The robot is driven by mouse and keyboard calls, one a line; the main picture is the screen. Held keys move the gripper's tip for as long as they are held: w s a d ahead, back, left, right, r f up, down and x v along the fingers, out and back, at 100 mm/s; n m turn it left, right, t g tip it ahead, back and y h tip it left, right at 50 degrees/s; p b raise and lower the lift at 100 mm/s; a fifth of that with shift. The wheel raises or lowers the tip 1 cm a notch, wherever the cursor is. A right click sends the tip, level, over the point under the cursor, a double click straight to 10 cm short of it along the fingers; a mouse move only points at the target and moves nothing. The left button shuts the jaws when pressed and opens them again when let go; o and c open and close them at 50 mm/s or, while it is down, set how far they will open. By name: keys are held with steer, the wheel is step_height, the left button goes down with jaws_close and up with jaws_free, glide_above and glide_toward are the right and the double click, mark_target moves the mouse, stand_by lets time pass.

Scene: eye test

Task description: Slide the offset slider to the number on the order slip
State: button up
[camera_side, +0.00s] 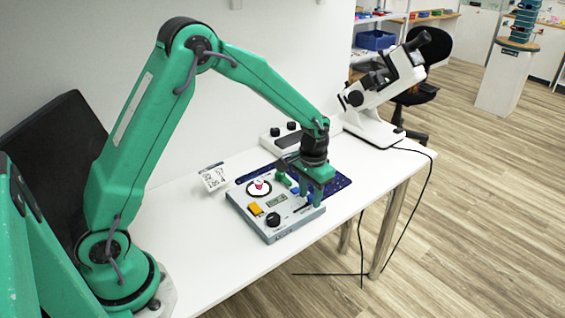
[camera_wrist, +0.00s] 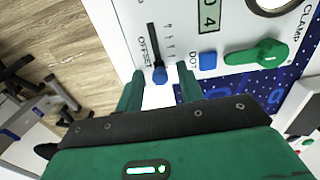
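The offset slider's blue knob (camera_wrist: 160,75) sits at the near end of its dark slot (camera_wrist: 152,42), beside a row of tick marks whose numbers are too small to read. My gripper (camera_wrist: 158,84) is open, its green fingers apart around the near end of the slot. The knob shows between the fingertips, apparently untouched. In the side view, my gripper (camera_side: 304,190) is low over the right part of the grey device (camera_side: 287,228) and hides part of it. The order slip (camera_side: 213,178) stands behind the device's left side; its small handwriting is hard to read.
A blue button marked DOT (camera_wrist: 207,60), a green clamp lever (camera_wrist: 260,53) and a display (camera_wrist: 208,19) lie right of the slider. A dark blue speckled mat (camera_side: 335,184) lies behind the device. A white microscope (camera_side: 380,95) stands at the table's far end. The front left table is clear.

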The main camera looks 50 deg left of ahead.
mark_target(310, 195)
steer(key=shift+r, duration=2.7)
steer(key=shift+r, duration=0.1)
steer(key=shift+s+r, duration=0.15)
steer(key=shift+r, duration=0.05)
steer(key=s+r+t, duration=0.2)
steer(key=s+r, duration=0.3)
steer(key=s, duration=0.3)
steer(key=s+a+r+t, duration=0.1)
steer(key=s+r, duration=0.4)
steer(key=s, duration=0.3)
steer(key=s+r+t, duration=0.2)
steer(key=s+r, duration=0.2)
steer(key=s, duration=0.4)
steer(key=shift+s+a+r+t, duration=0.2)
steer(key=shift+s+r+t, duration=0.1)
steer(key=shift+r, duration=0.1)
